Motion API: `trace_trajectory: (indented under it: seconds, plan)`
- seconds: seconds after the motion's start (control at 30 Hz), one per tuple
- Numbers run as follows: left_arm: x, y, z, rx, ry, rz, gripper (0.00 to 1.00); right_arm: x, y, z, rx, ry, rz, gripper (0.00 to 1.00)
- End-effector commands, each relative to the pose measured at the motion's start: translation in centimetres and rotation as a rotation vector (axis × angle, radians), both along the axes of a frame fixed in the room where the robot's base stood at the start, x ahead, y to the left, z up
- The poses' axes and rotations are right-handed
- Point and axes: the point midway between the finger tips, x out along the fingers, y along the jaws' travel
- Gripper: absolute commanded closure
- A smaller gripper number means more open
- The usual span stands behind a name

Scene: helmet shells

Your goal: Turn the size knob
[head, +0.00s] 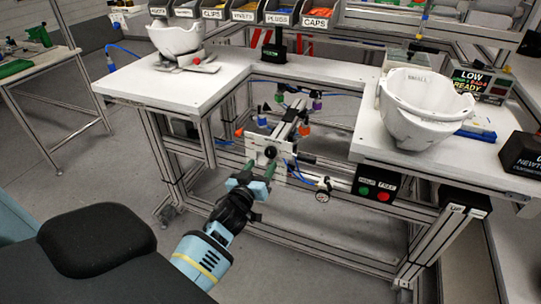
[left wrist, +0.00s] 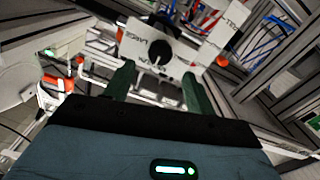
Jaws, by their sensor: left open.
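The size knob (head: 270,153) is a dark round knob on a white plate (head: 259,146) at the front of the jig, between the two benches. My left gripper (head: 259,168) is open, with two green fingers just in front of and below the knob. In the left wrist view the fingers (left wrist: 160,84) are spread, nothing is between them, and the knob appears beyond their tips. My right gripper is not in view.
A white helmet shell (head: 420,110) marked SMALL sits on the right bench. Another shell (head: 177,45) stands on the left bench. A box with green and red buttons (head: 374,186) hangs on the right bench's front. Labelled bins (head: 243,11) line the back. Aluminium frame bars surround the jig.

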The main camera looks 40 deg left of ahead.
Motion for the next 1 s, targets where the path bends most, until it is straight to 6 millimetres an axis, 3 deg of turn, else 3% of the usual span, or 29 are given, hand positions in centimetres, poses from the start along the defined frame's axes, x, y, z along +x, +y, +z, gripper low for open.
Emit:
trace_trajectory:
  seconds: [0.2,0.4,0.83,1.0]
  plan:
    - [3.2,0.8,0.0,0.002,0.002,0.001,0.45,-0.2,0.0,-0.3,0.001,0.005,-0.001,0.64]
    - [5.2,1.3,0.0,0.002,0.000,0.000,0.45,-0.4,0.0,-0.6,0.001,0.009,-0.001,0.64]
    - [6.0,1.4,0.0,0.002,0.000,0.000,0.45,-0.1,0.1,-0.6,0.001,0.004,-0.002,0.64]
    - [5.9,1.4,0.0,0.002,0.001,0.000,0.67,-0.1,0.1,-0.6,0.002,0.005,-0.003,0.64]
